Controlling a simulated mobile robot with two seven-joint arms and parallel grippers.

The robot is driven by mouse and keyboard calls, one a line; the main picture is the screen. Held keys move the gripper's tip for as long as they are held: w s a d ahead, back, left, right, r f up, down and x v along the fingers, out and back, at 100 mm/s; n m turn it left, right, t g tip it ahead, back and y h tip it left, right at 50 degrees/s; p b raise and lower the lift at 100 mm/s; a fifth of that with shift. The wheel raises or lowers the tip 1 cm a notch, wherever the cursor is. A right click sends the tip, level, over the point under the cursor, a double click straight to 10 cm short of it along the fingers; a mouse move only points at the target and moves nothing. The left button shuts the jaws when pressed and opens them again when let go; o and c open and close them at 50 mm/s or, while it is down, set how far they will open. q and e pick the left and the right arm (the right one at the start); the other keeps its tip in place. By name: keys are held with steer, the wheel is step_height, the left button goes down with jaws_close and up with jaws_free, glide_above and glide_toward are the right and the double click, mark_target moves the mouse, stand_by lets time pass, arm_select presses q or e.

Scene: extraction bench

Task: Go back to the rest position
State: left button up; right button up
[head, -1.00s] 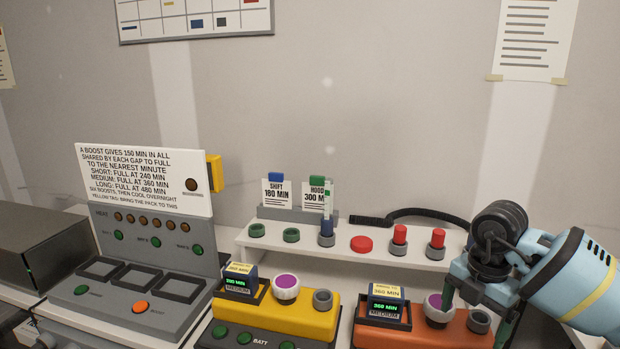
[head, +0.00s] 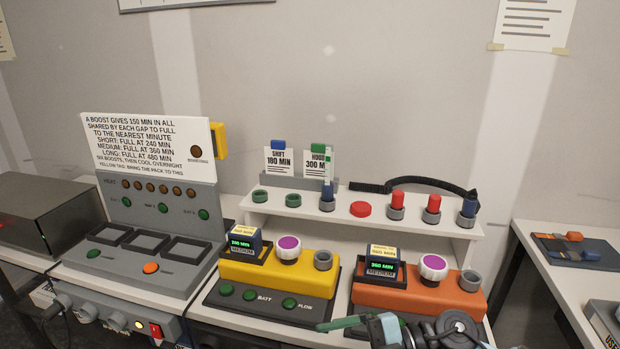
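My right gripper (head: 345,323) shows at the bottom edge, in front of the orange unit (head: 398,292). A green finger points left from its blue-grey body. The other finger cannot be made out, so its opening is unclear. No held object shows. Most of my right arm is cut off by the bottom edge. My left gripper is out of view.
The yellow unit (head: 279,270) and the orange one each carry a pack, a purple-and-white knob and a grey socket. Behind them is a white shelf (head: 371,230) with red and blue plugs. The charger (head: 153,252) stands left. A side table (head: 556,277) is right.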

steer(key=s+d+f+m+t+h, duration=0.1)
steer(key=d+f+m+t+h, duration=0.4)
steer(key=m+t, duration=0.5)
steer(key=d+f+m+t+h, duration=0.35)
steer(key=f+m+t, duration=0.4)
steer(key=m, duration=0.35)
steer(key=s+d+f+m+g+h, duration=0.2)
steer(key=s+d+f+g+h, duration=0.1)
steer(key=s+f, duration=0.4)
steer(key=s+d+f+m+g+h, duration=0.3)
steer(key=s+d+f, duration=0.1)
steer(key=s+f, duration=0.4)
steer(key=shift+s+d+f, duration=0.15)
steer(key=shift+s+f, duration=0.1)
steer(key=shift+s, duration=0.65)
steer(key=shift+g, duration=0.25)
steer(key=shift+c, duration=0.3)
steer(key=shift+w, duration=0.1)
